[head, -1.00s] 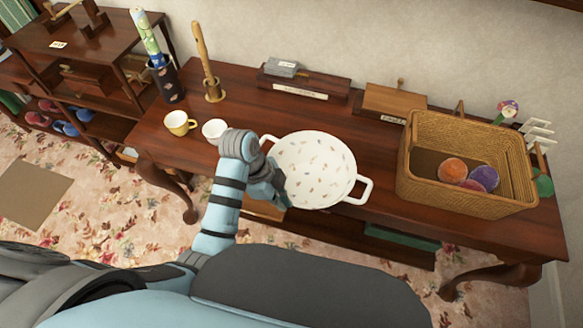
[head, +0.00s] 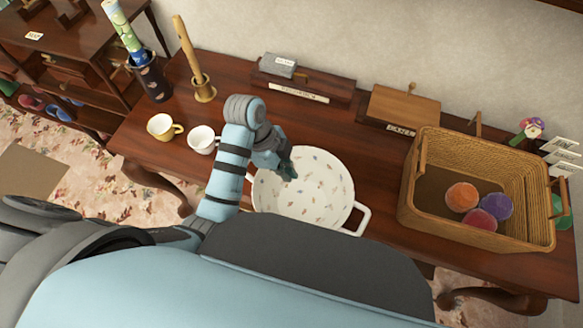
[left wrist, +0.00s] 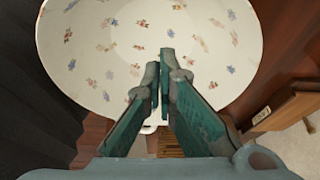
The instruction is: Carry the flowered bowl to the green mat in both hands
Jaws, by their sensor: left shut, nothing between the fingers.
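The flowered bowl (head: 318,200) is white with small flowers inside and stands on the wooden table near its front edge. Its right handle (head: 360,220) shows clearly; the left one is mostly hidden by my left arm. The bowl also fills the top of the left wrist view (left wrist: 130,45). My left gripper (head: 287,170) is shut and empty, over the bowl's upper left part. In the left wrist view its fingertips (left wrist: 164,62) meet in front of the bowl's inside. I cannot tell whether they touch it. No green mat shows, and my right gripper is not in view.
A yellow cup (head: 162,127) and a white cup (head: 202,139) stand left of the bowl. A wicker basket (head: 420,210) with coloured balls stands to the right. Wooden boxes (head: 402,108) line the back. Bare tabletop (head: 370,165) lies between bowl and basket.

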